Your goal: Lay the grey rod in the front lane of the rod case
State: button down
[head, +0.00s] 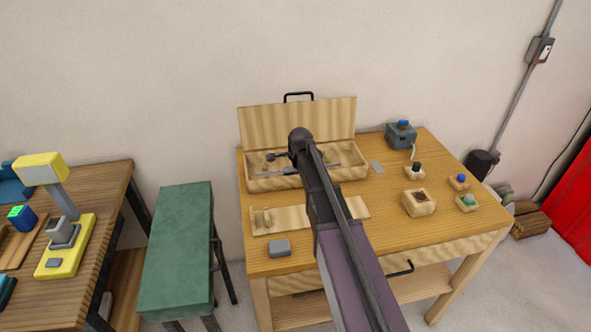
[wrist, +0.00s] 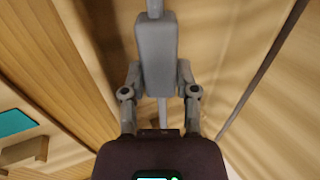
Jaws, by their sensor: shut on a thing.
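The rod case (head: 272,183) is an open wooden tray with its lid raised behind it, at the back left of the table. My gripper (wrist: 156,50) is shut on the grey rod (wrist: 155,8), which sticks out above and below the closed fingers in the wrist view. In the head view my arm crosses in front of the case and hides part of its right half. The gripper is over the case's inside. I cannot tell whether the rod touches the case floor or which lane it is over.
A thin dark rod or edge (wrist: 265,65) runs diagonally at the right of the wrist view. In front of the case lie a wooden board (head: 290,219) and a grey block (head: 279,247). Small fixtures, including a blue-grey device (head: 401,137), stand at the right.

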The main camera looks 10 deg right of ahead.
jog(key=shift+f, duration=0.2)
jog(key=shift+c, duration=1.5)
grip_release()
jog(key=shift+s+f, duration=0.1)
jog(key=shift+s, duration=0.05)
jog(key=shift+r, duration=0.2)
